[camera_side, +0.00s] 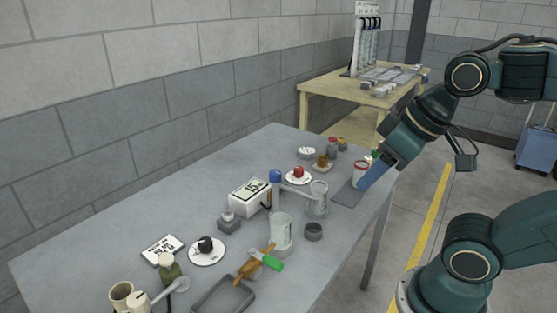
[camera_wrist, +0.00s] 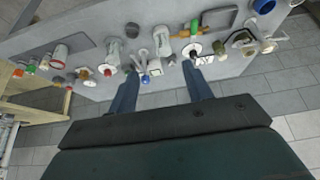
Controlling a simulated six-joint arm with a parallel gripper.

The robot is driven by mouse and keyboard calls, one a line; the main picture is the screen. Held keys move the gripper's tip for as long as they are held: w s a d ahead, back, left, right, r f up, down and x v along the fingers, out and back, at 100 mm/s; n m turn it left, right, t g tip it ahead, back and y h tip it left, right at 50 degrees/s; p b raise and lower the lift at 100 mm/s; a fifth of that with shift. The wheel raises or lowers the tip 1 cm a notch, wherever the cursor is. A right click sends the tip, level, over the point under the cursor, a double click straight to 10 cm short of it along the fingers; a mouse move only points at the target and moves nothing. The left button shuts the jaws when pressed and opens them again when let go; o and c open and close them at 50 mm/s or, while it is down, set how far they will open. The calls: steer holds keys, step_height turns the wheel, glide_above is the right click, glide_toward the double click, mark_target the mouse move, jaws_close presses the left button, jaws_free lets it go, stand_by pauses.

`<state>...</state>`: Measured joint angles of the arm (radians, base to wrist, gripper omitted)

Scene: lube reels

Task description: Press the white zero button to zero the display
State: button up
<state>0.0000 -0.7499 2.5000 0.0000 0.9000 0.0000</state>
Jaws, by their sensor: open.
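A white box with a lit display (camera_side: 252,188) stands mid-table in the side view. The display shows dark digits, too small to read surely. A white box, apparently the same one, shows between my fingers in the wrist view (camera_wrist: 154,68). I cannot make out the white zero button in either view. My gripper (camera_side: 364,184) is at the right end of the table in the side view, well apart from the display box. In the wrist view my gripper (camera_wrist: 159,71) has its two blue fingers spread, with nothing held between them.
A jar with a red rim (camera_side: 361,168) and a grey mat (camera_side: 346,194) are close to my gripper in the side view. The table's back left is bare.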

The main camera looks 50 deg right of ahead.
jaws_close()
stand_by(1.4)
